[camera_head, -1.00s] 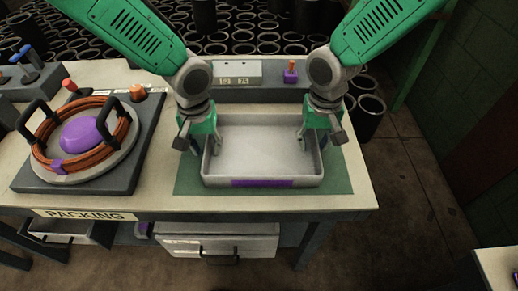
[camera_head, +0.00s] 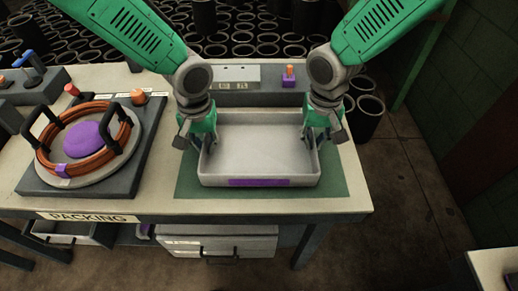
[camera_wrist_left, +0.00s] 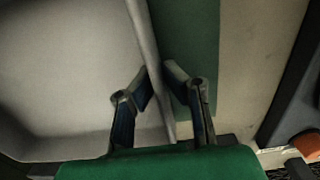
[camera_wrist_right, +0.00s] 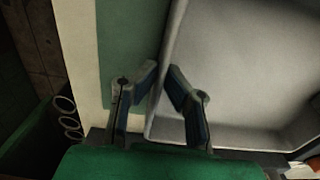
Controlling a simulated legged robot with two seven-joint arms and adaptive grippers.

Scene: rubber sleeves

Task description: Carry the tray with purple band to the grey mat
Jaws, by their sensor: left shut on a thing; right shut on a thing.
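The tray (camera_head: 259,181) is pale grey, shallow and empty, with a purple band (camera_head: 259,182) on its near wall. It is at or just above a green mat (camera_head: 335,185) on the packing table; any gap is too small to tell. My left gripper (camera_head: 194,146) is shut on its left wall, and the left wrist view (camera_wrist_left: 159,82) shows that wall between the fingers. My right gripper (camera_head: 316,139) is shut on the right wall, also between the fingers in the right wrist view (camera_wrist_right: 164,78). I see no clear grey mat.
A turntable with an orange coil (camera_head: 118,150) and purple dome (camera_head: 90,140) stands left of the tray. A grey control bar (camera_head: 260,88) lies behind it. Many black sleeves (camera_head: 210,40) fill the floor beyond. Another table (camera_head: 490,265) shows at the lower right, with open floor between.

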